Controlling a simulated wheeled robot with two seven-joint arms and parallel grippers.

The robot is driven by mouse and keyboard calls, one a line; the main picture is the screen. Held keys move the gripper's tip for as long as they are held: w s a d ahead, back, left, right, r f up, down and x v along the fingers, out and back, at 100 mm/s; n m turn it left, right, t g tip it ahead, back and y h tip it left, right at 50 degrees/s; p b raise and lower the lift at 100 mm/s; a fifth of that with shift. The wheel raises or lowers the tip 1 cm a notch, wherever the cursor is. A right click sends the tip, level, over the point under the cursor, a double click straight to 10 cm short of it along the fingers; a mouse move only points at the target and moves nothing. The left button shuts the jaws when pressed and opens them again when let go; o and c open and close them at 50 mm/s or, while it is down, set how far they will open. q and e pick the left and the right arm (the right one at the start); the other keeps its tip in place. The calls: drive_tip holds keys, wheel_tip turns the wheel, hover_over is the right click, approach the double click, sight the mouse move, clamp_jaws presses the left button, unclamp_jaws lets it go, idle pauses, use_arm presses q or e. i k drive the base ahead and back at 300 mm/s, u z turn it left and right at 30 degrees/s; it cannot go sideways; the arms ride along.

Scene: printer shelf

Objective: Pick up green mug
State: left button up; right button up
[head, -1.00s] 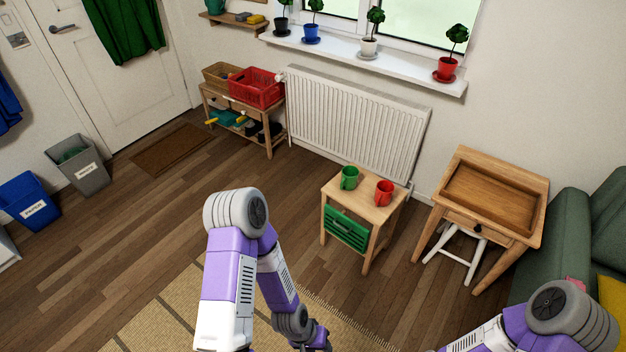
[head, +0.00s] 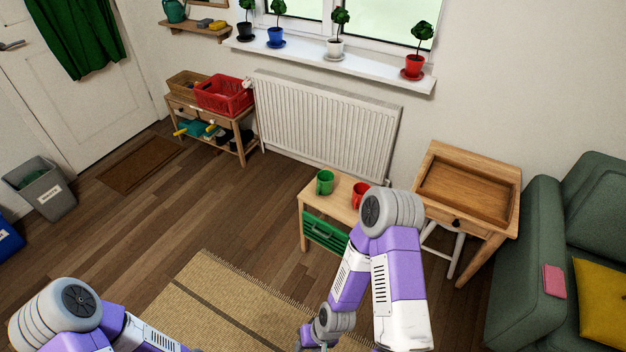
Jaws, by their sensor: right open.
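The green mug (head: 324,182) stands upright on the small wooden side table (head: 340,190), toward its left side. A red mug (head: 360,194) stands just to its right, near my right arm. My right gripper (head: 318,344) is open at the bottom edge of the picture, only partly in view. It is well below the green mug in the picture, over the rug, and apart from it. My left arm comes in at the lower left, and its gripper is out of view. My right forearm covers the right part of the side table.
A green crate (head: 325,232) sits under the side table's top. A wooden desk (head: 510,215) stands to the right, with a green sofa (head: 520,270) beyond it. A radiator (head: 325,120) is behind. Open floor and a rug (head: 225,300) lie to the left and in front.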

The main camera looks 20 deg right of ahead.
sight(325, 178)
drive_tip(key=i, duration=3.9)
drive_tip(key=z, duration=4.05)
